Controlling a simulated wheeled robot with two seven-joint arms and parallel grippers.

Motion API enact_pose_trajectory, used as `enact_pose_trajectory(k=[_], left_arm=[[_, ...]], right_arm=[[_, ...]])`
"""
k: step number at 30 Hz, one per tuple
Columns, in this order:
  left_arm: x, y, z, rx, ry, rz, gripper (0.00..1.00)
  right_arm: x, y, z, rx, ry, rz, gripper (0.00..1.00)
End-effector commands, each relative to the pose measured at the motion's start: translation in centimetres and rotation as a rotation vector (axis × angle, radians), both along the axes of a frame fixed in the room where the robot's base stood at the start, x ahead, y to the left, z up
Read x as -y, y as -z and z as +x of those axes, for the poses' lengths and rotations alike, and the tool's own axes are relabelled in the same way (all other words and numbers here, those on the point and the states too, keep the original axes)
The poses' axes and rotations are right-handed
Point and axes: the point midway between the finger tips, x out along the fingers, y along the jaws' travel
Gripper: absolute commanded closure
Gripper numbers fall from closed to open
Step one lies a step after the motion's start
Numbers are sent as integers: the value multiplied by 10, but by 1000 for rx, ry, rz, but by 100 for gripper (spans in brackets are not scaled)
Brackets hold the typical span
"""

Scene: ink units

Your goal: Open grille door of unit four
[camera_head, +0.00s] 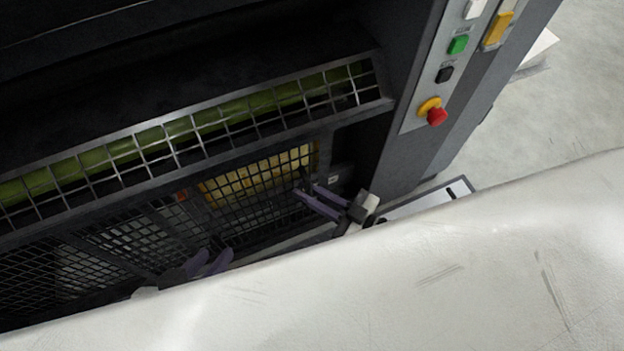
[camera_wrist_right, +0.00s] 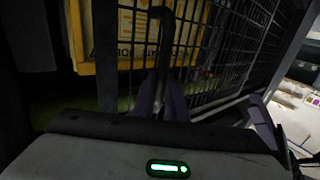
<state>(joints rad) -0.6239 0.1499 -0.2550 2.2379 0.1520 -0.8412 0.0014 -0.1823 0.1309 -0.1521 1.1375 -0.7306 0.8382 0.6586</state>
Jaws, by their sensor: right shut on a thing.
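The grille door (camera_head: 262,212) is a dark wire mesh panel low on the dark machine, with a yellow panel (camera_head: 262,172) showing behind its upper right part. The mesh also shows in the right wrist view (camera_wrist_right: 222,60). My right gripper (camera_head: 308,196) is at the door's right end. In the right wrist view, its purple fingers (camera_wrist_right: 162,100) are shut on a slim black handle (camera_wrist_right: 160,45) in front of the mesh. My left gripper (camera_head: 216,258) is lower left, in front of the mesh, with its fingers apart and nothing seen between them. I cannot tell whether the door stands ajar.
A slanted metal guard grid (camera_head: 190,135) with a green roller behind it runs above the door. A control panel with a red emergency button (camera_head: 437,116) and a green button (camera_head: 458,44) is at the right. My white body covers the bottom.

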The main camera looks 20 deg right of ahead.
Motion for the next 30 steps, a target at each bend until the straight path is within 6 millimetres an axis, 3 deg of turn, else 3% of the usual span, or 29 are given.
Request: enact_pose_trajectory(k=[12, 13, 14, 24, 30], left_arm=[[-2, -2, 0, 9, -10, -2, 69], [-2, -2, 0, 9, -10, -2, 69], [-2, -2, 0, 9, -10, -2, 69], [-2, -3, 0, 9, -10, -2, 69], [-4, -14, 5, 37, -22, -6, 69]], right_arm=[[-2, 0, -4, 0, 21, 0, 100], [-3, 0, -4, 0, 20, 0, 84], [-3, 0, -4, 0, 19, 0, 80], [-1, 0, -6, -1, 19, -2, 80], [16, -1, -28, -4, 19, -3, 80]])
